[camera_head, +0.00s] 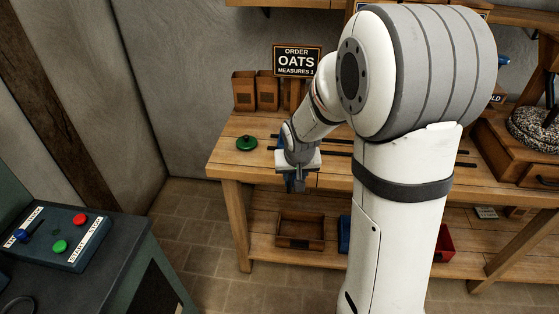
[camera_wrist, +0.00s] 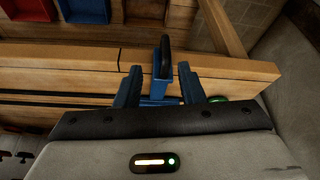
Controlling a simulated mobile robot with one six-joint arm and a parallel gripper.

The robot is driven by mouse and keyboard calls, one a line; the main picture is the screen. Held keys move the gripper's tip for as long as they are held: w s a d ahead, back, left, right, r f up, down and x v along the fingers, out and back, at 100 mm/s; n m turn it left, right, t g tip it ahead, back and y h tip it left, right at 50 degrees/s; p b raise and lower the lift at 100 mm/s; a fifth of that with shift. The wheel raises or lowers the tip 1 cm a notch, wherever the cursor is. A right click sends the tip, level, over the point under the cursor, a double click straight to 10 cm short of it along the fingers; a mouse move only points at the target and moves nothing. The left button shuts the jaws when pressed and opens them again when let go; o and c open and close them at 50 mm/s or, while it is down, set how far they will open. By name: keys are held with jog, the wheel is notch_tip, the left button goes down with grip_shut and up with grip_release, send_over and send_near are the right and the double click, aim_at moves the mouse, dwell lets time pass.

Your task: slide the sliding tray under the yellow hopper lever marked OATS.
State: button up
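My gripper (camera_head: 295,183) is at the front edge of the wooden bench, below the dark rails (camera_head: 335,152) in the picture. In the wrist view its two fingers (camera_wrist: 160,75) are apart. A blue upright piece with a black top (camera_wrist: 164,58) stands between them, with gaps visible on both sides. It may be the handle of the sliding tray, but I cannot tell. The tray's body is not clearly visible. The yellow hopper lever is not in view; my arm covers much of the bench.
An order board (camera_head: 297,62) reads OATS, MEASURES 1. A green round object (camera_head: 246,143) sits on the bench (camera_head: 228,160). A wooden box (camera_head: 299,230) and a red bin (camera_head: 446,245) are on the lower shelf. A control console (camera_head: 60,240) stands left; the floor between is clear.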

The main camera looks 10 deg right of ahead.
aim_at(289, 182)
jog(key=w+f, duration=0.2)
jog(key=w, duration=0.1)
jog(key=shift+a+f, duration=0.25)
jog(key=shift+f, duration=0.15)
jog(key=x, duration=0.7)
jog(key=shift+w+f, duration=0.2)
jog(key=shift+f, duration=0.1)
jog(key=shift+c, duration=0.5)
grip_shut()
jog(key=shift+a, duration=0.15)
